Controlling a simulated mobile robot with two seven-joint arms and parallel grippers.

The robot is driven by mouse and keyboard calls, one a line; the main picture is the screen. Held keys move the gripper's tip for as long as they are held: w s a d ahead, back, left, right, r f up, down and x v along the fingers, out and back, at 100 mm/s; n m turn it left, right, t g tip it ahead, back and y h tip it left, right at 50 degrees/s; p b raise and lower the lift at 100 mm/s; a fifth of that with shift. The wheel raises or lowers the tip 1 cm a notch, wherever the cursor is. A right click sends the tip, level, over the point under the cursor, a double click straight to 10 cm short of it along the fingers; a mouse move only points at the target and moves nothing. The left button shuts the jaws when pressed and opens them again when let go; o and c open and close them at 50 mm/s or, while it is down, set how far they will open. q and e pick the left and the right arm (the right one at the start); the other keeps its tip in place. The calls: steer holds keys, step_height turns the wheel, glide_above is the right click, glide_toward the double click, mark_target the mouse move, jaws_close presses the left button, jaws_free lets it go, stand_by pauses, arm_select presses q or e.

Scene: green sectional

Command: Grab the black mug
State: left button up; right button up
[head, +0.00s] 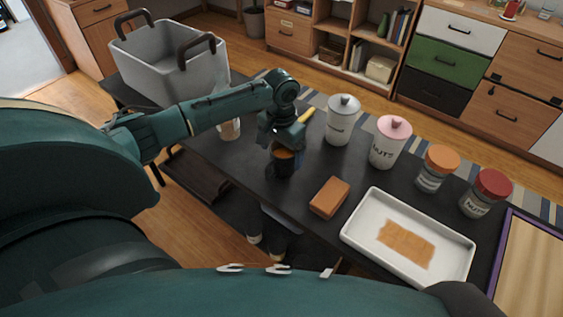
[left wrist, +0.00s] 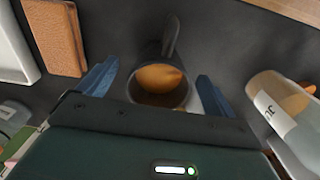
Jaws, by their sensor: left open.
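The black mug (head: 283,168) stands on the dark table under my left gripper (head: 284,150) in the head view. In the left wrist view the mug (left wrist: 152,101) has an orange-brown content inside, and its dark handle points away toward the top of the picture. My left gripper (left wrist: 158,88) is open, with one blue finger on each side of the mug and visible gaps between. Part of the mug's rim is hidden by the gripper body. My right gripper is not in view.
On the dark table (head: 235,160), a brown block (head: 329,197) and a white tray (head: 360,240) lie to the right of the mug. A glass jar (head: 229,128) stands to its left. Canisters (head: 342,120) line the back, and a grey basket (head: 160,65) stands at the left end.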

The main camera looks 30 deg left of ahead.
arm_select(q)
step_height(320, 180, down, 4)
steer(key=shift+w+f, duration=0.1)
steer(key=shift+f, duration=0.05)
steer(key=shift+c, duration=0.3)
steer(key=c, duration=1.3)
